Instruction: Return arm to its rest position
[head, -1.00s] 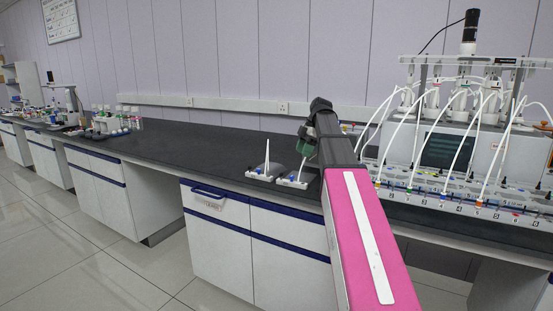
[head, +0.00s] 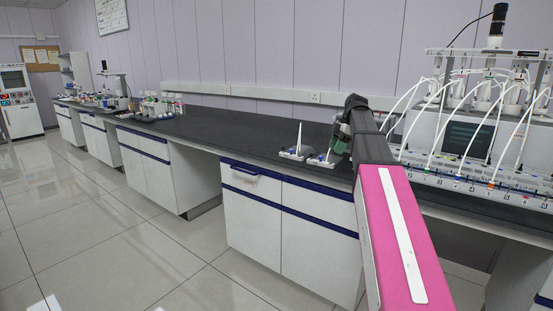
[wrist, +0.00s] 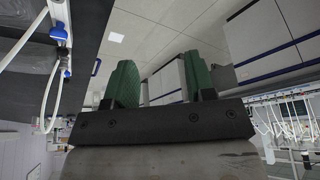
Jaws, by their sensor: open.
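My arm, with a pink link, reaches forward at the right of the head view, toward the black bench top. My gripper (wrist: 160,82) shows in the wrist view as two green fingers on a dark bar. The fingers stand apart with nothing between them, so it is open and empty. In the head view the gripper is mostly hidden by my arm; a bit of green shows near the small white stands on the bench.
Two small white stands (head: 296,153) with upright rods sit on the black bench top (head: 235,133), left of my arm. The reactor unit (head: 465,140) with white tubes stands to the right. Bottles (head: 160,106) stand farther left. The tiled floor (head: 110,230) in front is clear.

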